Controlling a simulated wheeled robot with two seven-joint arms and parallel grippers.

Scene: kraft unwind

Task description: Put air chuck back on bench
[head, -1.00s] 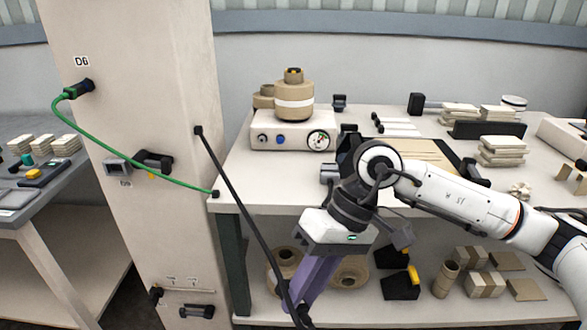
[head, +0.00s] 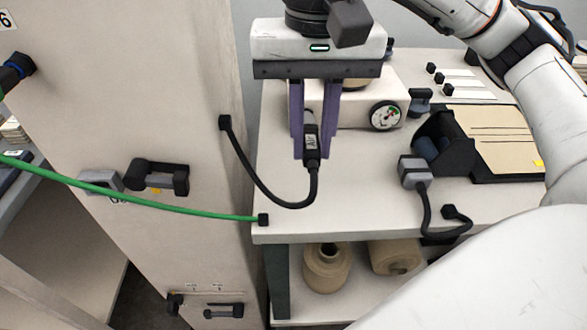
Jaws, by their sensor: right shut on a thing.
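The air chuck (head: 311,141) is a small black tool with a pale label reading "Air". Its black hose (head: 272,198) hangs in a loop and runs to a fitting on the cream column. My right gripper (head: 312,150) points down and is shut on the chuck between its two purple fingers. It holds the chuck upright over the left part of the bench (head: 365,210). I cannot tell whether the chuck's lower end touches the bench top. My left gripper is not in view.
A cream box with a round gauge (head: 385,115) stands just behind the gripper. A black holder (head: 445,140) and a grey connector with a cable (head: 414,172) are to the right. A green hose (head: 130,198) crosses to the bench's front left corner. Paper rolls (head: 327,268) lie below.

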